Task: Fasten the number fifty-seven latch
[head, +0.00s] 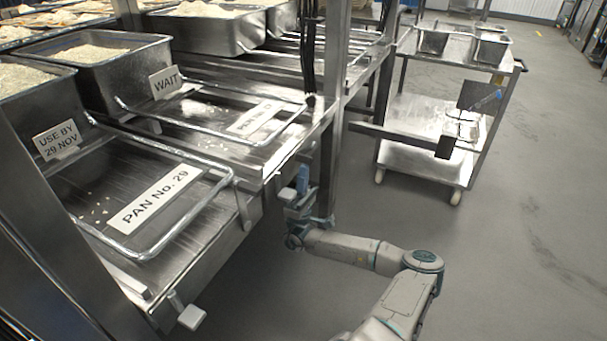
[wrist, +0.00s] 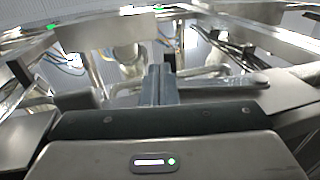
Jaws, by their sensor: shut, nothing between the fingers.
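My gripper (head: 301,180) is at the front edge of the metal rack, below the farther tray position, with its blue-grey fingers pointing up. In the wrist view the fingers (wrist: 160,84) are together with nothing between them. A grey lever-like bar (wrist: 225,84) lies just right of the fingertips there; I cannot tell whether they touch it. No number fifty-seven can be read on a latch. The sign (head: 255,116) on the farther tray is too small to read surely. A latch with a pale square end (head: 191,317) hangs under the nearer tray; the farther latch is hidden or unclear behind my gripper.
The nearer wire-rimmed tray (head: 133,254) bears a "PAN No. 29" sign (head: 155,199). A "WAIT" card (head: 165,82) stands behind the farther tray. Deep rice pans (head: 120,84) sit at the back. A rack post (head: 333,130) rises close behind my gripper. The floor to the right is clear up to a cart (head: 425,172).

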